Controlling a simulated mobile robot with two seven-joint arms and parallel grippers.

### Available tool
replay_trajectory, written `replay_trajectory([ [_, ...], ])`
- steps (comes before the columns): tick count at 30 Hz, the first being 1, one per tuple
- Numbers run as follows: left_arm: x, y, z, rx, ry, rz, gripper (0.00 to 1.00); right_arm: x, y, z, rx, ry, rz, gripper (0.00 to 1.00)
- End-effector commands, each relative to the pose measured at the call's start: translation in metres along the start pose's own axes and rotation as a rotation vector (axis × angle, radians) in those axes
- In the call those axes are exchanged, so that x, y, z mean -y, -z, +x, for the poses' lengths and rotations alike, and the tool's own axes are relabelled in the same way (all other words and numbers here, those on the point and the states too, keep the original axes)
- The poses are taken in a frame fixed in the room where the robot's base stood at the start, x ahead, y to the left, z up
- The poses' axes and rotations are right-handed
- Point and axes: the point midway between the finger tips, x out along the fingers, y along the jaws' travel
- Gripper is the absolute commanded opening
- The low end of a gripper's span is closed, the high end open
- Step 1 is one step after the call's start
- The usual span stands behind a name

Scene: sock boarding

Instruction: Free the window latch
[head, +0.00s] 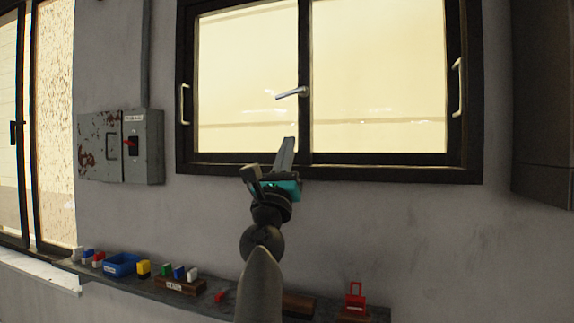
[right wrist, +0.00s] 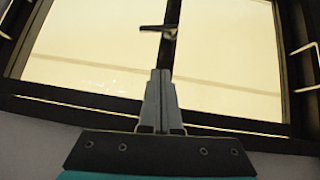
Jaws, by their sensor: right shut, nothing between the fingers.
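The window latch (head: 291,92) is a small silver handle on the dark middle bar of the window (head: 305,60). It lies nearly level, its free end pointing left. In the right wrist view the latch (right wrist: 157,29) shows near the top, beyond the fingertips and apart from them. My right gripper (head: 287,140) is below the latch in the head view, fingers pointing up in front of the lower window frame. Its fingers (right wrist: 160,72) are closed together with nothing between them. My left gripper is not in view.
A grey electrical box (head: 105,150) with a red switch hangs left of the window. A shelf (head: 225,287) below holds a blue bin (head: 122,264), small coloured blocks and a red item (head: 355,297). White pull handles (head: 457,87) sit on the window's sides. A dark cabinet (head: 540,100) stands right.

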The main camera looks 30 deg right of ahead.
Motion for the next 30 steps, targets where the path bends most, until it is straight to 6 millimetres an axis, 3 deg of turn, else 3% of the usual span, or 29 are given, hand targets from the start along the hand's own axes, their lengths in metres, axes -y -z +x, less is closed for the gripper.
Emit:
replay_trajectory([
  [3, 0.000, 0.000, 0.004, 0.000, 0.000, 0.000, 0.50, 0.002, 0.001, -0.018, -0.001, -0.001, 0.000, 0.00],
  [9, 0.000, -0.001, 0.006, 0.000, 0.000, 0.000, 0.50, 0.004, 0.000, -0.031, 0.000, 0.000, 0.000, 0.00],
  [30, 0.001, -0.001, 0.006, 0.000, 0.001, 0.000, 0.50, 0.000, 0.002, -0.038, 0.010, -0.032, -0.049, 0.00],
])
